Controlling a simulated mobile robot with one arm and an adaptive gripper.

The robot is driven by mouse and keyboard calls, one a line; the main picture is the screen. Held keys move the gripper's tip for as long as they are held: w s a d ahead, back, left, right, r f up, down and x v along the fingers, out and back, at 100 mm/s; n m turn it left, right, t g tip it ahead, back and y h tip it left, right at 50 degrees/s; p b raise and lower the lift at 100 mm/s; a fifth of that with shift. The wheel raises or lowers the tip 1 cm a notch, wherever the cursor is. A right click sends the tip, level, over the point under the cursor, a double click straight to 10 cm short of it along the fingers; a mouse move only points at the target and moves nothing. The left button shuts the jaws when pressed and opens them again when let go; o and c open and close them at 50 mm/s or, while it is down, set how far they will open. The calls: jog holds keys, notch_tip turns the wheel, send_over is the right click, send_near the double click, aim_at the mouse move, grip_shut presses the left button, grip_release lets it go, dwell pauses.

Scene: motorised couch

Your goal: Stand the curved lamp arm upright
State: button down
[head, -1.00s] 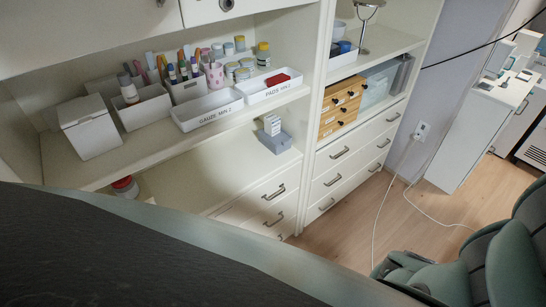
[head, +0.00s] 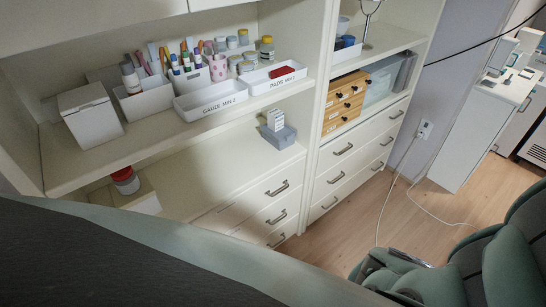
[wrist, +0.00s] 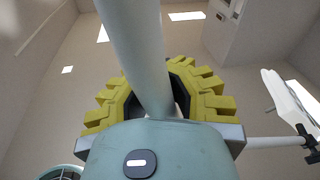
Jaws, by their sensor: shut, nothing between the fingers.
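A smooth white tube (wrist: 135,45), which may be the curved lamp arm, comes down from the top of the wrist view and narrows towards the middle. My gripper (wrist: 170,100) has toothed yellow finger parts on both sides of the tube's lower end and is shut with nothing held. I cannot tell whether the tube touches the fingers. A teal housing (wrist: 160,150) with a dark oval button fills the bottom centre and hides what lies below the tube. The gripper and the tube are not visible in the head view.
A thin white rod (wrist: 272,142) and a white panel (wrist: 290,98) stand at the right of the wrist view. In the head view, a dark padded surface (head: 110,262) fills the lower left. Loaded shelves (head: 150,145) stand behind it. Wooden floor (head: 340,222) and green seating (head: 475,270) lie to the right.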

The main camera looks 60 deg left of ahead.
jog(key=c, duration=1.7)
grip_release()
jog(key=shift+s+r, duration=0.1)
jog(key=shift+r, duration=0.1)
jog(key=o, duration=1)
jog(key=shift+f, duration=0.2)
jog(key=shift+a, duration=0.15)
jog(key=v, duration=0.7)
jog(key=shift+a, duration=0.2)
